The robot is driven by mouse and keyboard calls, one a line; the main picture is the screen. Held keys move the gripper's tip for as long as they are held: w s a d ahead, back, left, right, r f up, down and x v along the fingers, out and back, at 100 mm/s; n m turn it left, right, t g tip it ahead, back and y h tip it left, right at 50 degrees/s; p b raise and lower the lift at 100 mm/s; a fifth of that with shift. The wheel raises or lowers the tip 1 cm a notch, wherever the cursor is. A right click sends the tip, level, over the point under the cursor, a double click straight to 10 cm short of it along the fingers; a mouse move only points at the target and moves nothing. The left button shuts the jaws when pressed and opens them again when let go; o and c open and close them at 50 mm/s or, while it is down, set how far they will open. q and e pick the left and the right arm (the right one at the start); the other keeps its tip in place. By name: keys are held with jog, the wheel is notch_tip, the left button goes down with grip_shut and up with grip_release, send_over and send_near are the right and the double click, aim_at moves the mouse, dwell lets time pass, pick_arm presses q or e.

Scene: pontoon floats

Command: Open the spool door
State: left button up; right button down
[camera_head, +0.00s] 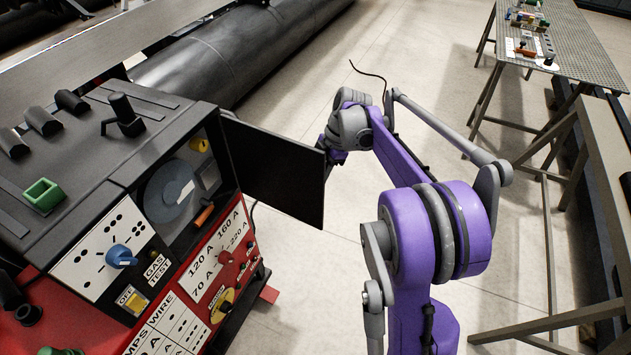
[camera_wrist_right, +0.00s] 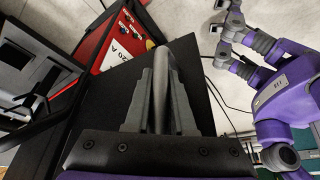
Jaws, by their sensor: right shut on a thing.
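The spool door (camera_head: 272,172) is a flat black panel on the right side of the red and black machine (camera_head: 72,247). It stands swung out from the opening, so the grey spool (camera_head: 169,190) inside shows. My right gripper (camera_head: 327,157) is at the door's outer edge, partly hidden by my wrist. In the right wrist view, the fingers of my right gripper (camera_wrist_right: 160,98) are shut on a narrow grey piece, apparently the door's handle. The black door (camera_wrist_right: 203,82) shows behind them. My left gripper is not clearly seen.
The machine front has a blue knob (camera_head: 121,255) and a yellow switch (camera_head: 137,302). A large black pipe (camera_head: 235,58) lies behind. A perforated table (camera_head: 578,38) with small parts stands at the back right. Pale floor is free beyond the door.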

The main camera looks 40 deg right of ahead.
jog(key=shift+s+d, duration=0.1)
jog(key=c, duration=0.8)
grip_release()
jog(key=shift+o, duration=0.2)
jog(key=v, duration=1)
jog(key=shift+d+r+p, duration=0.2)
jog(key=shift+r+p, duration=0.15)
jog(key=shift+r, duration=0.05)
